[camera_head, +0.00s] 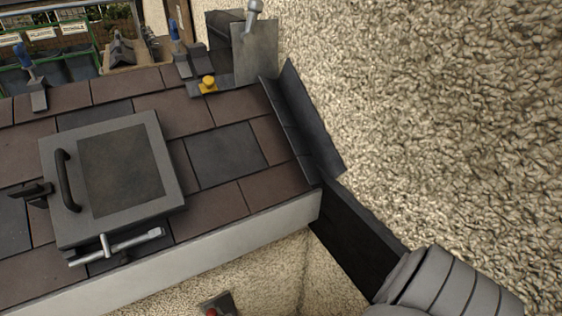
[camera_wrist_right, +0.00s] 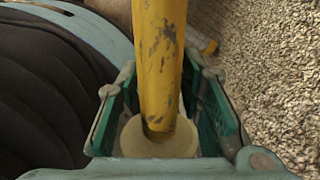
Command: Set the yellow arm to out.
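In the right wrist view a worn yellow arm (camera_wrist_right: 161,65), a rounded bar with dark scuffs, runs from the top edge down between the green-padded fingers of my right gripper (camera_wrist_right: 162,98). Its lower end lies over a dull khaki round part (camera_wrist_right: 158,143) close to the palm. The fingers stand apart on either side of the bar, with narrow gaps visible; no firm contact shows. The bar's far end is cut off by the frame. Neither gripper shows in the head view. I cannot tell the arm's setting.
In the head view a grey roof hatch (camera_head: 122,173) with a black handle lies on brown and dark tiles (camera_head: 222,156). A small yellow knob (camera_head: 208,84) sits near the upper tile edge. A rough pebbled wall (camera_head: 440,110) fills the right. A black gutter-like channel (camera_head: 355,240) runs below it.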

